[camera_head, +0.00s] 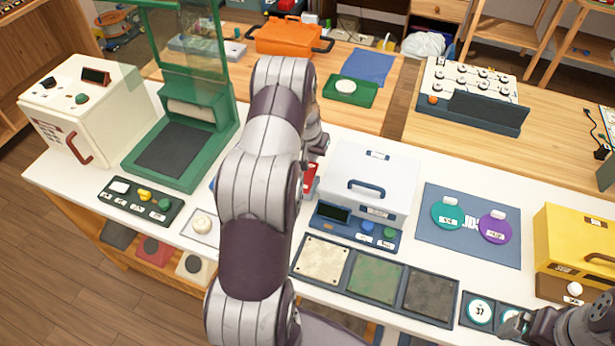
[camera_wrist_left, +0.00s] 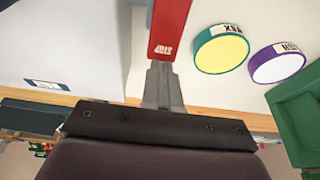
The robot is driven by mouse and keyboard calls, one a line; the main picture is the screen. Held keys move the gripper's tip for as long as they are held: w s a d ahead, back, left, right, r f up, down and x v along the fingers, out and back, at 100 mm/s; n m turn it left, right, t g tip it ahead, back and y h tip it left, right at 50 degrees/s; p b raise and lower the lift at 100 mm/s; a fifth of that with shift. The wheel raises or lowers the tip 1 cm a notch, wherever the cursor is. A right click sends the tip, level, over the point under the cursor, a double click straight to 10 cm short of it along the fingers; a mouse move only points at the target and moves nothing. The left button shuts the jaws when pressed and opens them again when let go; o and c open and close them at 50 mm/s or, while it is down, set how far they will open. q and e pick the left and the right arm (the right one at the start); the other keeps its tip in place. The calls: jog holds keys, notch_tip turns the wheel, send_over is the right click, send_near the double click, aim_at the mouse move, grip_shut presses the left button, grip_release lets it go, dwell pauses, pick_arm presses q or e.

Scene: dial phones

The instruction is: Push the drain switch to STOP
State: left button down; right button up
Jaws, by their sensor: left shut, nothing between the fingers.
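A red piece (camera_wrist_left: 170,28), which looks like the drain switch, carries a white label reading STOP, upside down in the left wrist view. In the head view a bit of red (camera_head: 311,178) shows just right of my left arm, partly covered by it. My left gripper (camera_wrist_left: 160,66) is shut and empty, its fingertips at the labelled end of the red piece; I cannot tell whether they touch. In the head view my left arm hides most of that gripper. My right gripper (camera_head: 522,326) is at the lower right by a round 37 dial (camera_head: 480,311); its jaws are unclear.
A white box with a blue handle (camera_head: 367,187) stands close right of my left arm. Left are a green press (camera_head: 180,150) and a cream machine (camera_head: 85,105). Stone-like tiles (camera_head: 376,280) lie in front.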

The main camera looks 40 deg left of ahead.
pick_arm(q)
jog(key=shift+f+b, duration=0.7)
jog(key=shift+f, duration=0.15)
dwell(0.3)
jog(key=shift+f+b, duration=0.3)
jog(key=shift+f, duration=0.05)
jog(key=shift+r, duration=0.2)
notch_tip(320, 180, up, 3)
jog(key=shift+r+p, duration=0.1)
jog(key=shift+p, duration=1.05)
